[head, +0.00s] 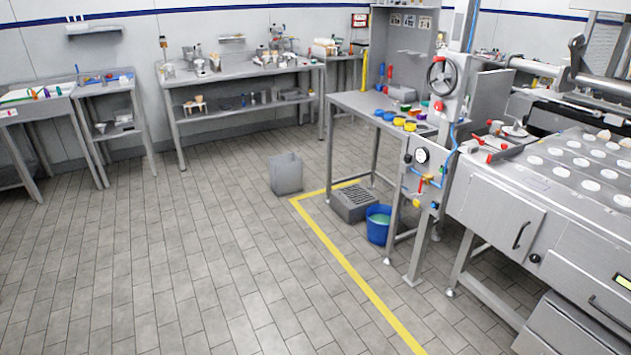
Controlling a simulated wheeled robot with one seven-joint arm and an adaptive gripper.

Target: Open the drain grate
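What looks like the drain grate (355,195) is a dark slotted panel on top of a low grey metal box (354,212). The box stands on the tiled floor under the front of a steel work table, inside the yellow floor line. The grate seems to lie flat and closed, but it is small in the head view and I cannot make out a handle or hinge. My gripper is not in view.
A blue bucket (377,232) with greenish contents stands right of the box. The table (352,106) and its legs stand over it. A grey bin (286,174) stands to the left. A machine (500,215) fills the right. The tiled floor (180,270) at left and front is clear.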

